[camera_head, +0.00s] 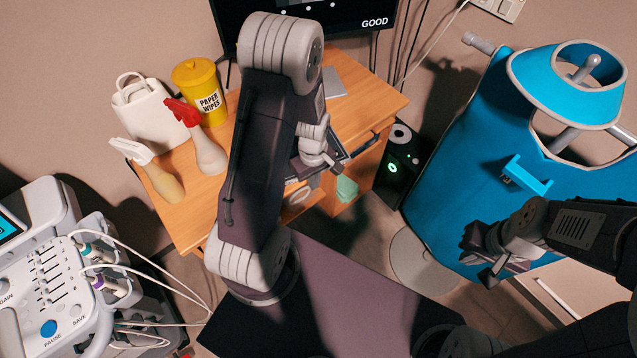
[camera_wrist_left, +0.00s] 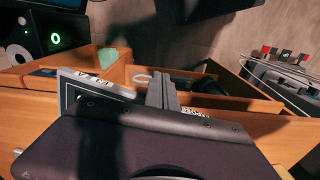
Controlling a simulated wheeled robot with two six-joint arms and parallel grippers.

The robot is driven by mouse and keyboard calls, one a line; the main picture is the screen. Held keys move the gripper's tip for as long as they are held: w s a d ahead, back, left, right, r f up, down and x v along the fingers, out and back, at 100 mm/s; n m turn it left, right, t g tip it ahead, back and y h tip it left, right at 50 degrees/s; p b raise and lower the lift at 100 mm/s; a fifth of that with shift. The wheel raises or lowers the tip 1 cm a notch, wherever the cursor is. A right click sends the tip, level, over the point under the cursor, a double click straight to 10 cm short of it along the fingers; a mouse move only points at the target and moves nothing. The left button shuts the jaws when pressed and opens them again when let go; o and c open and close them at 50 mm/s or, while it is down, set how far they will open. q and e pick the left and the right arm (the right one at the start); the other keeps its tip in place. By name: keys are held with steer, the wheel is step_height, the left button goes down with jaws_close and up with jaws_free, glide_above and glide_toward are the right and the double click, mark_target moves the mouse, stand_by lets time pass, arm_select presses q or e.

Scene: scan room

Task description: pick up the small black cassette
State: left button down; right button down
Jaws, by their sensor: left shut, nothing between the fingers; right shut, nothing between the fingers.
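My left arm reaches over the wooden desk, and its gripper (camera_head: 326,160) is shut and empty at the desk's front edge. In the left wrist view the shut fingers (camera_wrist_left: 162,91) point at an open drawer. A flat, dark piece with a grey rim and a white label (camera_wrist_left: 97,83) lies just left of the fingers; I cannot tell whether it is the small black cassette. My gripper body hides its near part. In the head view my left arm hides much of this area. My right gripper (camera_head: 487,262) is shut and empty, in front of the blue apron.
On the desk (camera_head: 205,180) stand a yellow wipes tub (camera_head: 198,88), a white container (camera_head: 148,115) and two bottles, one red-topped (camera_head: 205,150). A monitor stands behind. A control console (camera_head: 60,270) is at left, a black speaker-like box (camera_head: 397,165) right of the desk.

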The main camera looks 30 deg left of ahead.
arm_select(q)
steer(key=shift+w+a, duration=0.25)
steer(key=shift+a, duration=0.35)
steer(key=shift+w+a+r+p, duration=0.15)
steer(key=shift+w+a+p, duration=0.3)
steer(key=shift+a, duration=0.3)
